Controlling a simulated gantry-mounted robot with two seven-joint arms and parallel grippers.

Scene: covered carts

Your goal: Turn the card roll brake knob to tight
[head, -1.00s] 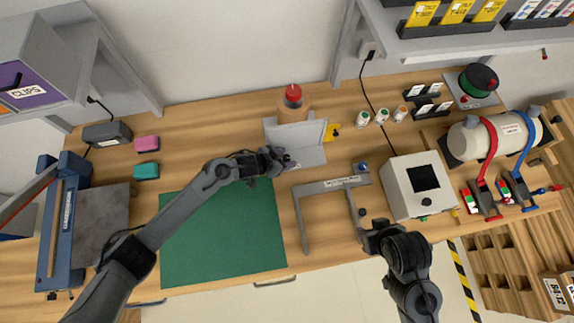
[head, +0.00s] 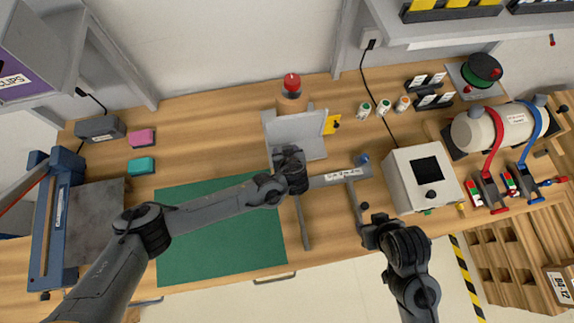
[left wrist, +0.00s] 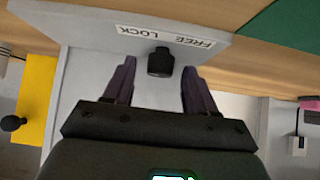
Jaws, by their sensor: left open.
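A short black knob (left wrist: 160,62) stands on a grey panel in the left wrist view, beside a white label (left wrist: 165,36) reading FREE and LOCK. No label reading "tight" is legible. My left gripper (left wrist: 159,70) is open, with one finger on each side of this knob; I cannot tell if they touch it. In the head view my left gripper (head: 290,160) is at the front of the grey stand (head: 312,140) and hides the knob. My right gripper (head: 372,230) is near the table's front edge; its fingers are not clear.
A yellow plate (left wrist: 37,95) with another black knob (left wrist: 12,123) is beside the stand. A wooden cylinder with a red top (head: 291,88) is behind it. A grey frame (head: 350,178) lies to the right, near a white box (head: 405,190).

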